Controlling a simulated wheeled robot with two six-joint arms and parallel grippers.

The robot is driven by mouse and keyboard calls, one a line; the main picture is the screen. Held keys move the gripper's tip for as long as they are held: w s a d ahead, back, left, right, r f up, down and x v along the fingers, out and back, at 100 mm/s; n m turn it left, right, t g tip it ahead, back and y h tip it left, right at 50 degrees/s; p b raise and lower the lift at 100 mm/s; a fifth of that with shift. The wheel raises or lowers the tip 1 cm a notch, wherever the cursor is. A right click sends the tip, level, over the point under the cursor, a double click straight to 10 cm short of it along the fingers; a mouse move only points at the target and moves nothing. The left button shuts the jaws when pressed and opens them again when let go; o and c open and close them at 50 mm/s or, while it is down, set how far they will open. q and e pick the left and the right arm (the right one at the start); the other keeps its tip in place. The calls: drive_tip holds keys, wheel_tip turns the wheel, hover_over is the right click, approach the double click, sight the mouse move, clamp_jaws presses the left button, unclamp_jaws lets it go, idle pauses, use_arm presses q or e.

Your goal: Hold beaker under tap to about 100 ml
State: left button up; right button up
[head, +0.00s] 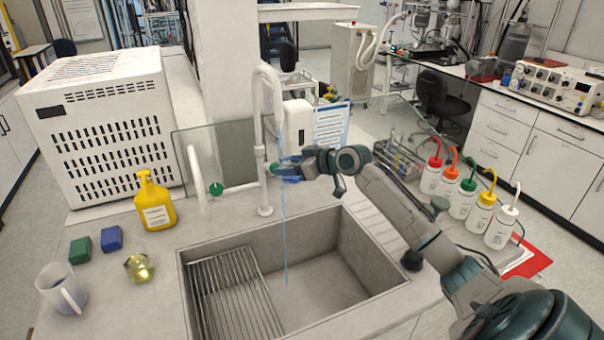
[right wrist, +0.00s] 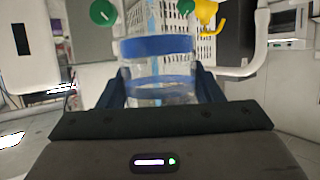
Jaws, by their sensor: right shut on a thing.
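My right gripper (head: 287,170) is shut on a clear beaker (right wrist: 160,92) with a blue band at its top, seen between the fingers (right wrist: 161,90) in the right wrist view. A second blue line lies lower in the beaker; I cannot tell if it is the water surface, and I cannot read a volume. The tall white tap (head: 262,135) arches over the sink (head: 330,285). A thin blue stream (head: 284,240) falls past the gripper to the sink floor, and it also shows above the beaker in the right wrist view (right wrist: 155,18). My left gripper is not in view.
Green tap knobs (head: 216,189) and a glass screen (head: 205,150) stand behind the sink. Several wash bottles (head: 460,198) are right. A drain rack (head: 235,295) lies in the sink.

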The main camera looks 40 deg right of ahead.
drive_tip(key=shift+w+a, duration=0.25)
drive_tip(key=shift+w, duration=0.8)
drive_tip(key=shift+w+a, duration=0.2)
drive_tip(key=shift+w, duration=0.8)
drive_tip(key=shift+s+r, duration=0.1)
idle(4.0)
drive_tip(key=s+d, duration=0.1)
drive_tip(key=s, duration=0.8)
drive_tip(key=shift+d, duration=0.3)
